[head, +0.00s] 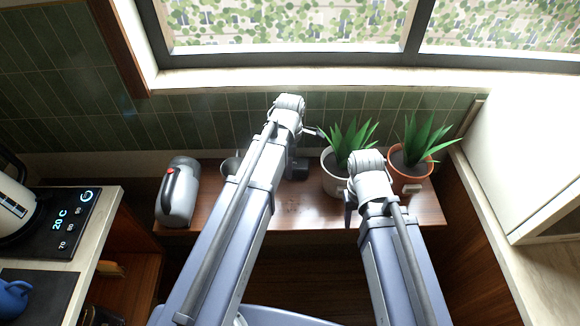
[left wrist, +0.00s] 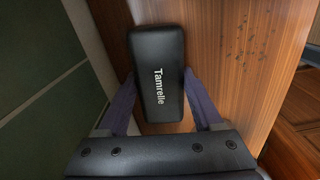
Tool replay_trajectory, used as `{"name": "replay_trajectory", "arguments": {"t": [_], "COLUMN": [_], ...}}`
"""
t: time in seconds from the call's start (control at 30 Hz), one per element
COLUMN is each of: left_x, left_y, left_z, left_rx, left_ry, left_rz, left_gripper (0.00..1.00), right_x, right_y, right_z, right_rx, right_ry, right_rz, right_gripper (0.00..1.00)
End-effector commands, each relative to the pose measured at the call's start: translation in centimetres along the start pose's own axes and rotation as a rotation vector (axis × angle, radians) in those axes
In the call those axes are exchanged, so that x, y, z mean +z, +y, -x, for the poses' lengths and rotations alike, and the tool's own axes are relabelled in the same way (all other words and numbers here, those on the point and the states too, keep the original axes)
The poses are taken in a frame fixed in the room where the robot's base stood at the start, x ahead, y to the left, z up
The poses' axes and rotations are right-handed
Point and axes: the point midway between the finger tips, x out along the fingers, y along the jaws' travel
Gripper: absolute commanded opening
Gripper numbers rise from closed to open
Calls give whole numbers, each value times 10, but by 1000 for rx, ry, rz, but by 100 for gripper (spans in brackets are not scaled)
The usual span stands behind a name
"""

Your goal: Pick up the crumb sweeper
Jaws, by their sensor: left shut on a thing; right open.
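The crumb sweeper (left wrist: 157,75) is a black rounded block with "Tamrelle" in white letters. In the left wrist view it lies between the two fingers of my left gripper (left wrist: 160,90), which is shut on it. In the head view a dark part of the sweeper (head: 298,168) shows at the back of the wooden shelf, beside my left arm, which hides much of the gripper. I cannot tell whether the sweeper still touches the shelf. My right gripper (head: 350,208) is open in front of the potted plants, its fingers mostly hidden by its own wrist.
Dark crumbs (left wrist: 243,45) lie on the wooden shelf (head: 425,207). A white-potted plant (head: 335,180) and a terracotta-potted plant (head: 410,175) stand at right. Tiled wall behind.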

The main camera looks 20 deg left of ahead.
Motion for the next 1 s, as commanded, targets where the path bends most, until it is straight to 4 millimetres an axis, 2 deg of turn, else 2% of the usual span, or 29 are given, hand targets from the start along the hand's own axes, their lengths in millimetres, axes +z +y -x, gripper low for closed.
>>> {"name": "replay_trajectory", "arguments": {"t": [0.03,0.1,0.37,0.57,0.77,1.0], "left_x": [0,0,0,0,0,0], "left_y": [0,0,0,0,0,0], "left_z": [0,0,1,10,33,70], "left_rx": [0,0,0,0,0,0], "left_ry": [0,0,0,0,0,0], "left_rz": [0,0,0,0,0,0], "left_gripper": [14,7,6,6,6,6], "right_x": [0,0,0,1,2,4], "right_y": [0,0,0,1,3,7], "right_z": [0,0,1,10,32,70], "right_rx": [0,0,0,0,0,0], "right_ry": [0,0,0,0,0,0], "right_rz": [0,0,0,0,0,0], "right_gripper": [50,50,50,50,50,50]}}
